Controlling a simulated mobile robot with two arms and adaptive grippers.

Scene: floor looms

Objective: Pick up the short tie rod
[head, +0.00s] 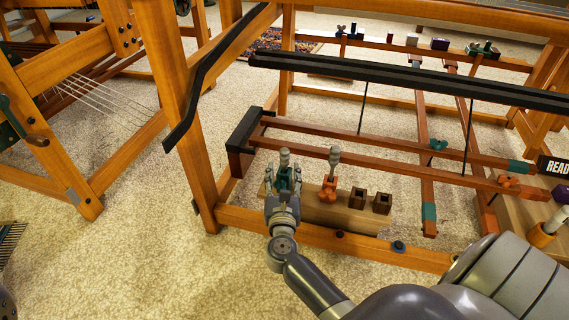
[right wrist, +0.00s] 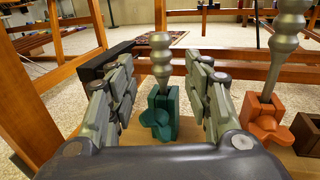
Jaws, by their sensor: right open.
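Two grey ridged rods stand upright at a wooden block (head: 312,212) on the loom's low front rail. One grey rod (right wrist: 161,62) stands in a green clamp (right wrist: 160,115), the other (right wrist: 287,40) in an orange clamp (right wrist: 268,123). They also show in the head view, left (head: 284,157) and right (head: 334,157).
Wooden loom posts and rails (head: 186,120) stand close around, with a black bar (head: 410,80) crossing above. Carpet (head: 150,240) is open at the left.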

